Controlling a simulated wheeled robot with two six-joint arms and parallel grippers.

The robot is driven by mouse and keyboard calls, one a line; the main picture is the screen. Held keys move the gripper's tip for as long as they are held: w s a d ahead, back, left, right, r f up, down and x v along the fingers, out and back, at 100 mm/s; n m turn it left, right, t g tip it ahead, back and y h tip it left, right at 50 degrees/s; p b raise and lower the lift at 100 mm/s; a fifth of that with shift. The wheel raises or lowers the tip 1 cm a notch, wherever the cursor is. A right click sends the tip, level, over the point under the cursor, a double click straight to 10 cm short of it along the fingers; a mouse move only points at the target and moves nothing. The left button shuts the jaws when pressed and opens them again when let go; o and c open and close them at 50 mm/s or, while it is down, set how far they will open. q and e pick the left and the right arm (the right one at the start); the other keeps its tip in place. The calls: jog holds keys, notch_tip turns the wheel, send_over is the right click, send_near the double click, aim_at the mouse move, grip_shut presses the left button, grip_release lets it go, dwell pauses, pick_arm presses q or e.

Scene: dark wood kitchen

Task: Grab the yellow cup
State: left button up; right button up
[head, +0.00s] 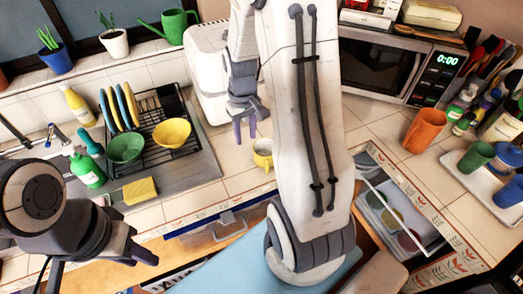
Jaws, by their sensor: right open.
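The small yellow cup (261,158) stands on the tiled counter in the middle of the head view. Its right side is hidden behind my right arm. My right gripper (245,129) is open and empty, with its purple fingertips pointing down. In the picture it is just above and left of the cup, apart from it. My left gripper (140,257) is at the lower left, in front of the counter and far from the cup. Its dark fingers are seen at an angle, so I cannot tell whether it is open.
A dish rack (160,127) with plates, a green bowl (126,148) and a yellow bowl (172,133) stands left. A white appliance (204,75) is behind my gripper. A microwave (375,65), an orange cup (424,129) and a tray (468,187) are right. An open drawer (385,225) sticks out.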

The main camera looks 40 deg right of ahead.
aim_at(266, 158)
jog(key=d, duration=0.1)
jog(key=d+f, duration=0.1)
jog(key=d, duration=0.1)
jog(key=shift+s+d+f+m, duration=0.1)
jog(key=shift+s+f+m, duration=0.05)
jog(key=shift+f+m, duration=0.25)
notch_tip(266, 158, down, 4)
jog(key=shift+d+r+p, duration=0.1)
jog(key=shift+r+p, duration=0.05)
jog(key=shift+p, duration=0.25)
jog(key=shift+w+f+p, duration=0.2)
jog(key=shift+f+p, duration=0.85)
jog(key=shift+f, duration=2.05)
jog(key=shift+c, duration=0.3)
grip_shut()
